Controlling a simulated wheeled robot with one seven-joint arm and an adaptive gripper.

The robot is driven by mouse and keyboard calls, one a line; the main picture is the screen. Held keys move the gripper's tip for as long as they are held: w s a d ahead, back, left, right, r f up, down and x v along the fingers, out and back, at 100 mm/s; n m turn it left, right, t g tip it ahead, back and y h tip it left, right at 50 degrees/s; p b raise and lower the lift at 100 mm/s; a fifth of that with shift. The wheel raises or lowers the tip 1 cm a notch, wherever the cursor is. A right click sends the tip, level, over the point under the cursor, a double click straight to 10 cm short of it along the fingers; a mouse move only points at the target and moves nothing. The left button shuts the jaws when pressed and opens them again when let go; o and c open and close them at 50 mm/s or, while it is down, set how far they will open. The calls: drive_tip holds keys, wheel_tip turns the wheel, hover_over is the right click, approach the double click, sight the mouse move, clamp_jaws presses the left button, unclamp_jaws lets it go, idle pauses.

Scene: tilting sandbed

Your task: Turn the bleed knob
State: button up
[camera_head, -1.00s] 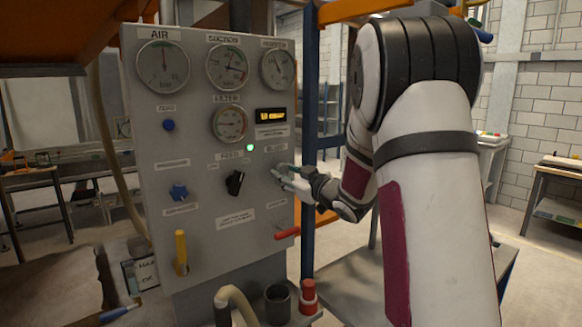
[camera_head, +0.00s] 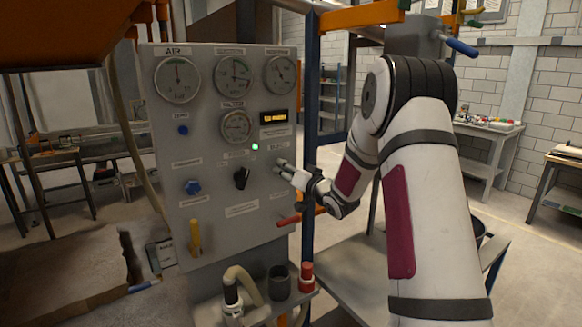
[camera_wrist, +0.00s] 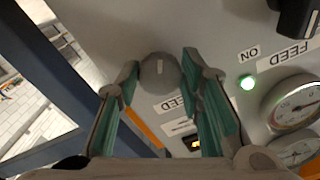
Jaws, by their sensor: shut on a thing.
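In the head view my gripper (camera_head: 281,166) is at the panel's right side, under the bleed label (camera_head: 279,148). There the fingers mostly hide the knob.
The black feed knob (camera_head: 242,178) and a lit green lamp (camera_head: 255,147) are left of my gripper. A red lever (camera_head: 289,219) sticks out below it. Gauges fill the panel's top. A blue post (camera_head: 311,110) stands close on the right.

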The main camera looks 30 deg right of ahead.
drive_tip(key=shift+f+m+p, duration=0.1)
drive_tip(key=shift+m+p, duration=0.3)
drive_tip(key=shift+m, duration=0.5)
drive_tip(key=o, duration=1.2)
drive_tip(key=shift+c, duration=0.2)
drive_tip(key=s, duration=1.2)
drive_tip(key=shift+d, duration=0.2)
